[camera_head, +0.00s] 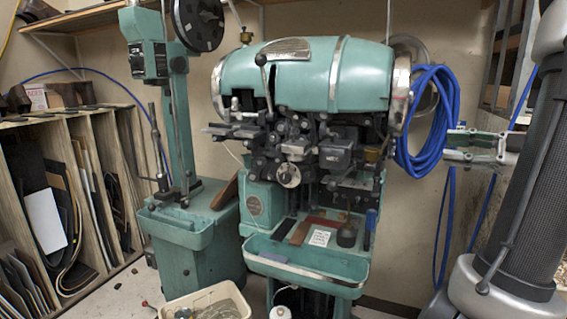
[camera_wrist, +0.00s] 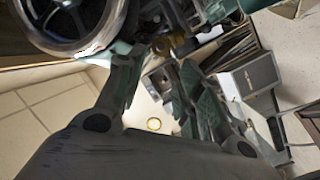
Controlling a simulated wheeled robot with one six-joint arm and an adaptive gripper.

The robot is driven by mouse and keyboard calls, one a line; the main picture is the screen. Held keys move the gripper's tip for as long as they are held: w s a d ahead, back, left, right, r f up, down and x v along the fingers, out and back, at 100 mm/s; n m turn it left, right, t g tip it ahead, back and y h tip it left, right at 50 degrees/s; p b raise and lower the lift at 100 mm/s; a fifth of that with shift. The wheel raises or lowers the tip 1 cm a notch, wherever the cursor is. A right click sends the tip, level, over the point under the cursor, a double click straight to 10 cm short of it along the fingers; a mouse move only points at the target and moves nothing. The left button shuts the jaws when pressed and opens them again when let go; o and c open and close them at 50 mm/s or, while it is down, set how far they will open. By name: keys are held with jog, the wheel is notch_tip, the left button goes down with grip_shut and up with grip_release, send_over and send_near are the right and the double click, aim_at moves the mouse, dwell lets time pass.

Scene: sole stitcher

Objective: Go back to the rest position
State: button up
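The teal sole stitcher (camera_head: 305,75) stands in the middle of the head view, with a tray (camera_head: 310,262) of small items at its front. My gripper (camera_head: 448,146) is at the right of the head view, beside the coil of blue hose, its fingers pointing left toward the machine. In the wrist view my gripper (camera_wrist: 156,72) has its two fingers apart, with nothing held between them. A dark wheel with a bright metal rim (camera_wrist: 75,48) fills the upper left of the wrist view, close to the left finger.
The blue hose coil (camera_head: 428,120) hangs at the machine's right side. A second teal machine (camera_head: 195,230) stands left, next to a wooden rack (camera_head: 112,200) of sheets. A cream bin (camera_head: 205,300) is on the floor in front. A grey box (camera_wrist: 248,75) shows at the wrist view's right.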

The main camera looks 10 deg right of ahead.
jog(key=s+a+f+m+g+h, duration=0.25)
jog(key=s+f+m+g, duration=0.35)
jog(key=m, duration=0.5)
jog(key=s+a+f+m+g+h, duration=0.1)
jog(key=s+f+m+g+h, duration=0.35)
jog(key=f+m, duration=0.55)
jog(key=w+a+r+n+t+h, duration=0.1)
jog(key=a+r+n+h, duration=0.3)
jog(key=a+r, duration=0.3)
jog(key=a, duration=0.3)
jog(key=shift+w+r+t, duration=0.15)
jog(key=shift+r+t, duration=0.1)
jog(key=shift+t, duration=0.1)
